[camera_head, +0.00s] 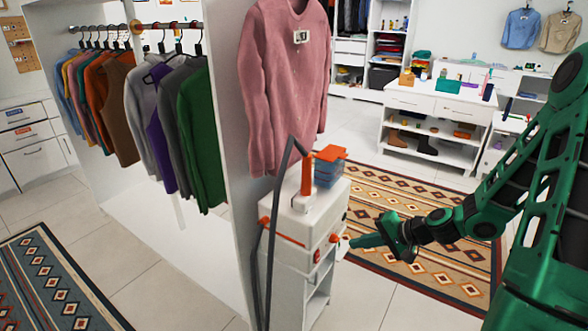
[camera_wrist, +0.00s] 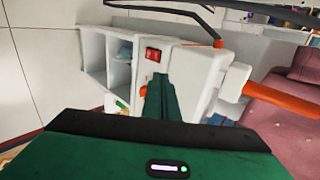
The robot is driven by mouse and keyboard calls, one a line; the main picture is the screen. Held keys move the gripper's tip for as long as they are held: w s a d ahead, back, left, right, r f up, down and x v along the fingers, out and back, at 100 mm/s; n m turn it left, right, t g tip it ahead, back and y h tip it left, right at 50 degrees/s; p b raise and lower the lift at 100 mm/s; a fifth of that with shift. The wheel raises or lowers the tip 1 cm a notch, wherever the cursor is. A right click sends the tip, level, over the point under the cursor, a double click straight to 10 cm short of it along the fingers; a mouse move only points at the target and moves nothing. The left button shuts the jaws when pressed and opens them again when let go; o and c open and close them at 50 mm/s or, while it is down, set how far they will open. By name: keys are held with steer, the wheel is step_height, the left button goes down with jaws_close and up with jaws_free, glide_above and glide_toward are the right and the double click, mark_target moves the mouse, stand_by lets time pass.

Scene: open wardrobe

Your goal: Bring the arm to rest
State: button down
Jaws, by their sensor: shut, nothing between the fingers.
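My green gripper (camera_head: 360,241) points left from the end of my arm, which reaches in from the right side of the head view. Its fingers are shut with nothing between them. The fingertips are close to the right side of a white unit (camera_head: 291,216) with orange parts; I cannot tell whether they touch it. In the wrist view my closed green fingers (camera_wrist: 162,97) point at the white unit's body, just below a red switch (camera_wrist: 153,54).
On the white unit stand an orange-handled device (camera_head: 306,178) and a blue box (camera_head: 327,172). A dark bent tube (camera_head: 256,262) rises on its left. A pink sweater (camera_head: 284,85) hangs behind. A patterned rug (camera_head: 420,215) covers open floor beyond my gripper.

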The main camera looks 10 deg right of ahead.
steer(key=s+d+r+g+h, duration=0.2)
steer(key=s+r, duration=0.4)
steer(key=s, duration=0.4)
steer(key=s+d+r+n+g+h, duration=0.1)
steer(key=s+d+r, duration=0.3)
steer(key=s, duration=0.6)
steer(key=s+d+r+n+g+h, duration=0.1)
steer(key=s+d+r+g+h, duration=0.2)
steer(key=s+r, duration=0.5)
steer(key=shift+s+r+g+h, duration=0.3)
steer(key=shift+s+g+h, duration=0.25)
steer(key=shift+s, duration=0.55)
steer(key=shift+d, duration=0.1)
